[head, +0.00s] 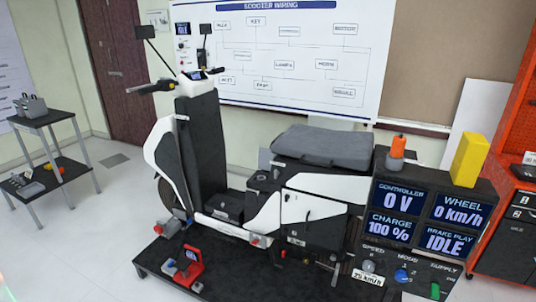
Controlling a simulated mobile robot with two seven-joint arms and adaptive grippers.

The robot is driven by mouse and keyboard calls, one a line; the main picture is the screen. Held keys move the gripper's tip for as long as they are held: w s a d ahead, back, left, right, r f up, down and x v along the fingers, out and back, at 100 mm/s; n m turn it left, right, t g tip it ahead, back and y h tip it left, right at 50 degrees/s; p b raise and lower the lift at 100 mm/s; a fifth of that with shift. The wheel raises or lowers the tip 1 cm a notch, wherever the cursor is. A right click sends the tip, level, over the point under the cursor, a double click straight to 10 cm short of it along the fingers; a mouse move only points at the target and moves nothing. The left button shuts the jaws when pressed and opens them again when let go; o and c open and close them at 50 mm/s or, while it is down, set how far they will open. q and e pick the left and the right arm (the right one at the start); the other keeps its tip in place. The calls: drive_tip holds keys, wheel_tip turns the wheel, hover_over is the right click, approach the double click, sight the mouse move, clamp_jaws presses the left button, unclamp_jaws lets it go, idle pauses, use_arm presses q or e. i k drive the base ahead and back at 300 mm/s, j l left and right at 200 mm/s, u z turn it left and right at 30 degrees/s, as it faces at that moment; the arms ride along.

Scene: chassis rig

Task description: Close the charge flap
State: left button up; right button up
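A white and black scooter (258,207) stands upright on a low dark platform, facing left. Its grey seat (322,146) appears slightly raised at the rear. I cannot make out the charge flap for certain at this size. Small dark parts (262,178) show on the body just ahead of the seat, and dark lines cross the white side panel. The display box (436,213) at the right reads charge 100 %, 0 V, 0 km/h and idle. Neither of my grippers is in view.
A red device (190,266) sits on the platform's left front. An orange-topped item (397,150) and a yellow block (469,159) stand on the display box. A grey side table (47,130) is at the left, an orange cabinet (512,120) at the right.

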sight(266, 154)
drive_tip(key=i+j, duration=0.3)
drive_tip(key=i+j+z, duration=0.1)
drive_tip(key=i+j, duration=0.25)
drive_tip(key=j, duration=0.2)
drive_tip(key=i+j, duration=0.55)
drive_tip(key=j, duration=0.3)
drive_tip(key=i+j+z, duration=0.1)
drive_tip(key=i+j, duration=0.5)
drive_tip(key=j, duration=0.3)
drive_tip(key=z, duration=0.05)
